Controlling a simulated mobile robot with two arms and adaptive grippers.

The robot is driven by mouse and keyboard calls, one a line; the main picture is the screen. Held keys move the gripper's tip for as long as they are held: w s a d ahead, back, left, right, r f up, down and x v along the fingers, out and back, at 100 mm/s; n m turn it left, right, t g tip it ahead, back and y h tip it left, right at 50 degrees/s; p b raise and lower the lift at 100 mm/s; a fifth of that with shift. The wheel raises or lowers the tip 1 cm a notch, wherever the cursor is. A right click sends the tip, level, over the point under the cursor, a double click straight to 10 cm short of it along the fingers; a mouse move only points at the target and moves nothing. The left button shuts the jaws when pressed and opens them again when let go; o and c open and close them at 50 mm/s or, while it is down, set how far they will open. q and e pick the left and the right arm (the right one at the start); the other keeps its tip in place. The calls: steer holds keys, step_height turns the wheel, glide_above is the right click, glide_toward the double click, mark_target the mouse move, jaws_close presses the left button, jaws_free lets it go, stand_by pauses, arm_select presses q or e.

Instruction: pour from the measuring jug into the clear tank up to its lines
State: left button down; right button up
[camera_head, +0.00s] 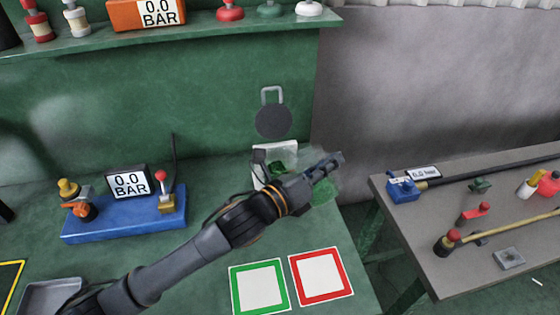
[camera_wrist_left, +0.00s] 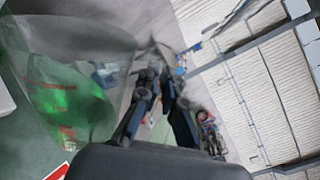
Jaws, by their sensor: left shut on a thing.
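My left gripper (camera_head: 326,166) reaches over the right part of the green bench and is shut on a clear vessel, seemingly the measuring jug (camera_head: 325,188). In the left wrist view this vessel (camera_wrist_left: 70,95) fills the left side, holds green liquid and bears red marks. The grip point is blurred and partly hidden by the fingers (camera_wrist_left: 165,105). Just behind my wrist stands a white-backed thing with green in it (camera_head: 272,152), perhaps the clear tank; my arm covers its lower part. I cannot tell whether liquid is flowing. My right gripper is not in view.
A green-framed card (camera_head: 260,287) and a red-framed card (camera_head: 321,275) lie at the bench front. A blue gauge base (camera_head: 125,215) stands left. A grey tray (camera_head: 50,297) lies front left. A separate grey table (camera_head: 480,235) with tools stands right, across a gap.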

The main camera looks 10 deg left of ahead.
arm_select(q)
steer(key=shift+s+d+f+m, duration=0.3)
steer(key=shift+f+m, duration=0.2)
stand_by(1.0)
steer(key=shift+f, duration=0.1)
stand_by(0.5)
steer(key=shift+s+d+f+b, duration=0.1)
steer(key=shift+d+f+b, duration=0.1)
steer(key=shift+b, duration=0.15)
steer(key=s+d+f+m+b, duration=0.3)
steer(key=s+d+f+m, duration=0.1)
steer(key=f+m, duration=0.3)
steer(key=shift+s+d+f+m, duration=0.3)
steer(key=shift+d+f, duration=0.2)
steer(key=shift+f, duration=0.85)
steer(key=shift+r, duration=0.1)
